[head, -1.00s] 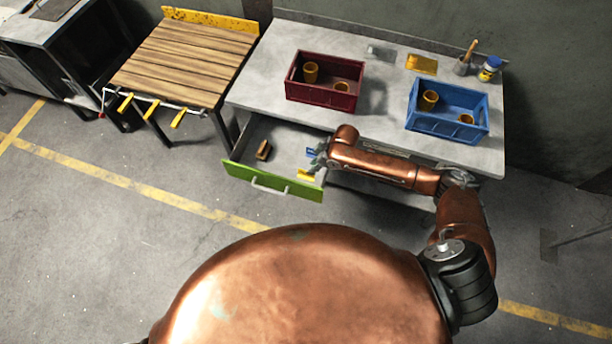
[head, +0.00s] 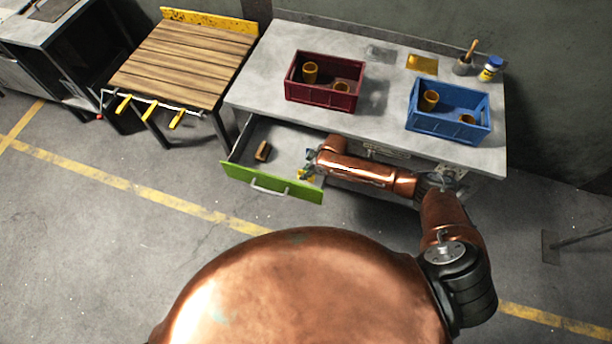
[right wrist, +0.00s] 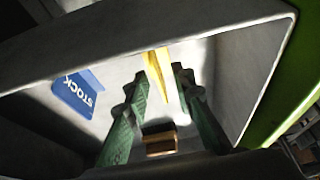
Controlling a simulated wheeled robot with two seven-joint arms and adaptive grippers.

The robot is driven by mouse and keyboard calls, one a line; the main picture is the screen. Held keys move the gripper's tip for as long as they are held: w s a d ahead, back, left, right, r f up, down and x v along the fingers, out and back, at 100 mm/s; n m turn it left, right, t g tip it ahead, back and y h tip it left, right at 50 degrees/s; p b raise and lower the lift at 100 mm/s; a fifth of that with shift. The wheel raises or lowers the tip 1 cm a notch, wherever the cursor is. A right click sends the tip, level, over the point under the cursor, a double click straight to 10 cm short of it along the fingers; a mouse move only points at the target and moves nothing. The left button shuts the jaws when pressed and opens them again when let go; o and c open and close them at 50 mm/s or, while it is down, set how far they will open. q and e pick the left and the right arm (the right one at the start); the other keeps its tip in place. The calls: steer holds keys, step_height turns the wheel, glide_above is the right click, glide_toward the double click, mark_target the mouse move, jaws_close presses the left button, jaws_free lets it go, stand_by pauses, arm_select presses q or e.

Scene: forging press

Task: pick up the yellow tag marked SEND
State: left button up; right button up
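The yellow tag (right wrist: 155,66) lies in the open drawer; its face is seen too steeply to read any lettering. In the head view only a bit of yellow (head: 307,175) shows beside my gripper. My right gripper (head: 311,168) reaches into the drawer from the right. In the right wrist view its two green fingers (right wrist: 162,80) are apart, with the yellow tag between their tips; I see no clear contact. A blue tag marked STOCK (right wrist: 76,99) lies to the left of the fingers. My left gripper is not in view.
The drawer with its green front (head: 270,184) is pulled out below the workbench (head: 385,98). A brown block (head: 263,151) lies in it. A dark red crate (head: 322,97) and a blue crate (head: 445,124) stand on the bench. A wooden-topped table (head: 187,62) stands to the left.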

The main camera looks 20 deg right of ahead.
jaws_close()
steer(key=shift+r, duration=0.1)
